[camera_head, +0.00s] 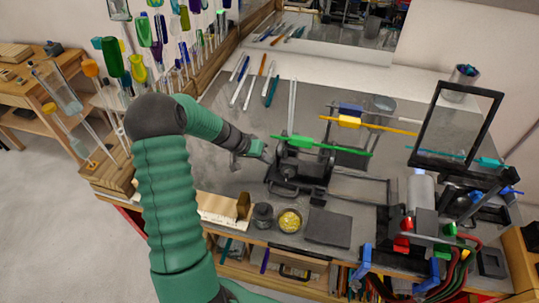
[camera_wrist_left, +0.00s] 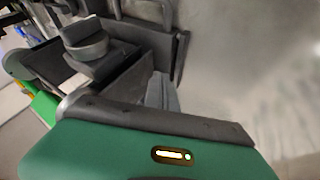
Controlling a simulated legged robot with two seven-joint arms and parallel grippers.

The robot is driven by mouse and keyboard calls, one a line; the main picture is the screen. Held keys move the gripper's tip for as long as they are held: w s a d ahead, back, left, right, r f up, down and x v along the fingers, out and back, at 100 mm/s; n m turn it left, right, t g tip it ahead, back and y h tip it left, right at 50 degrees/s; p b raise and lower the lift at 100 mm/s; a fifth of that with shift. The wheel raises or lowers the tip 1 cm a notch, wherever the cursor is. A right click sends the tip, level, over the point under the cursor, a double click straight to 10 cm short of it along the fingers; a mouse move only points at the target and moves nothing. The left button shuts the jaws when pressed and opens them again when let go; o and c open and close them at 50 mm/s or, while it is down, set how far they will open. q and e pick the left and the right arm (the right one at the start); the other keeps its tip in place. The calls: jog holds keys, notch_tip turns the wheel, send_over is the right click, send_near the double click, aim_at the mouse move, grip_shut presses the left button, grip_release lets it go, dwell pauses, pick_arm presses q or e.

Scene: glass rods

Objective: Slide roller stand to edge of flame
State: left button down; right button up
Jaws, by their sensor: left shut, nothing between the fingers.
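The dark roller stand (camera_head: 288,180) stands on the grey bench top, left of the torch. A green rod (camera_head: 310,144) lies across its top. The torch (camera_head: 420,190), a grey cylinder with red and green knobs, stands at the right; I cannot make out a flame. My left gripper (camera_head: 268,157) is shut and empty at the stand's left rear side. In the left wrist view, its grey fingers (camera_wrist_left: 163,92) are close beside the dark stand (camera_wrist_left: 130,45); I cannot tell whether they touch. My right gripper is not in view.
An orange rod (camera_head: 385,126) is supported behind the stand. A black-framed shield (camera_head: 497,125) stands at the right. A yellow-filled bowl (camera_head: 290,220), a dark cup (camera_head: 263,215) and a dark pad (camera_head: 329,228) line the front. Clear bench lies left of the stand.

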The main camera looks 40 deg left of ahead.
aim_at(302, 174)
pick_arm(q)
jog(key=shift+s+d+r, duration=0.15)
jog(key=shift+d, duration=0.55)
jog(key=shift+w+d, duration=0.25)
jog(key=d+b, duration=0.1)
jog(key=w+d+b, duration=0.1)
jog(key=d, duration=0.1)
jog(key=w+d+b, duration=0.1)
jog(key=b, duration=0.1)
jog(key=shift+w+d+f, duration=0.25)
jog(key=shift+f, duration=0.05)
jog(key=w+d, duration=0.1)
jog(key=d+b, duration=0.1)
jog(key=d, duration=0.1)
jog(key=w+d, duration=0.1)
jog(key=shift+w+d+r+b, duration=0.15)
jog(key=shift+w+r+b, duration=0.05)
jog(key=shift+w+b, duration=0.1)
jog(key=shift+w+d+r, duration=0.1)
jog(key=shift+w+d, duration=0.15)
jog(key=shift+d, duration=0.2)
jog(key=shift+s+r, duration=0.1)
jog(key=shift+s, duration=0.05)
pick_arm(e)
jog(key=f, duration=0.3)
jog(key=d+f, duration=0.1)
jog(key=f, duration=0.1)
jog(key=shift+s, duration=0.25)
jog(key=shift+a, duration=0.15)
